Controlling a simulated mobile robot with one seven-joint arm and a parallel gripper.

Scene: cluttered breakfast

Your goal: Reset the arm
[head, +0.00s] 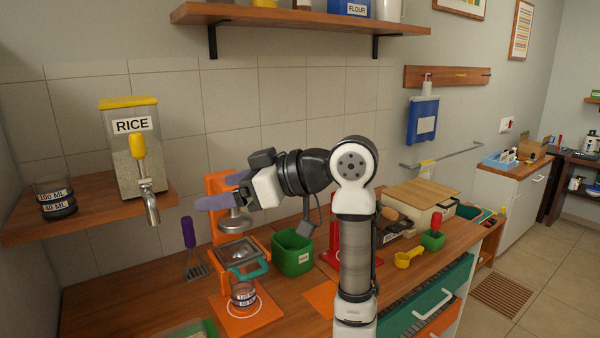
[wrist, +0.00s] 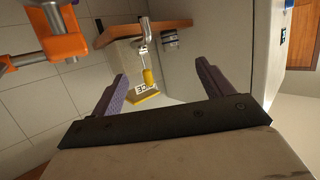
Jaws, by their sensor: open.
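My gripper (head: 214,201) is at the end of my raised arm, in front of the orange press-like stand in the head view. Its purple fingers point left, toward the rice dispenser. In the wrist view my gripper (wrist: 158,95) has its two fingers spread apart with nothing between them. The rice dispenser (head: 125,165), with a yellow lid and a metal spout, stands on the left wall shelf. It also shows, turned over, beyond the fingers in the wrist view (wrist: 125,52).
A marked cup (head: 55,198) is on the left shelf (head: 100,207). Below my arm, another marked cup (head: 243,296) stands on an orange mat (head: 265,317). A green bin (head: 292,254) and purple-handled spatula (head: 188,232) are nearby. A wooden shelf (head: 300,22) hangs above.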

